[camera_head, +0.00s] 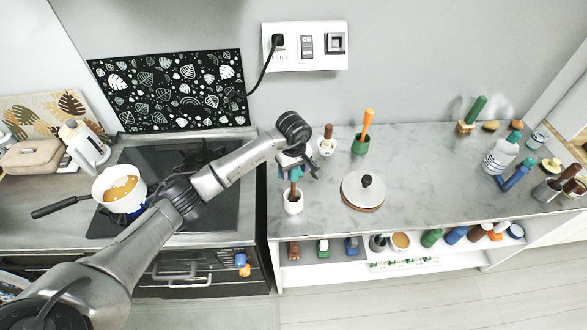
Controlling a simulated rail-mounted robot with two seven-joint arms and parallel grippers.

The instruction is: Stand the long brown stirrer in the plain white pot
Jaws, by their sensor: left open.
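A white pot (293,207) stands near the front left of the marble counter and looks plain. A brown stirrer (294,190) stands roughly upright in it. My left gripper (295,174) is open, right above this pot at the stirrer's upper end; the fingers partly hide the stirrer's top, and I cannot tell if they touch it. A second white pot (326,151) stands farther back with a shorter-looking brown handle (328,132) in it; a small dark mark seems to show on its side. My right gripper is not in view.
A green pot (360,148) with an orange stirrer (367,122) stands to the right. A round lidded dish (357,190) is nearby. A stove with a white saucepan (112,201) is at left. Bottles and cups crowd the counter's right end; its middle is clear.

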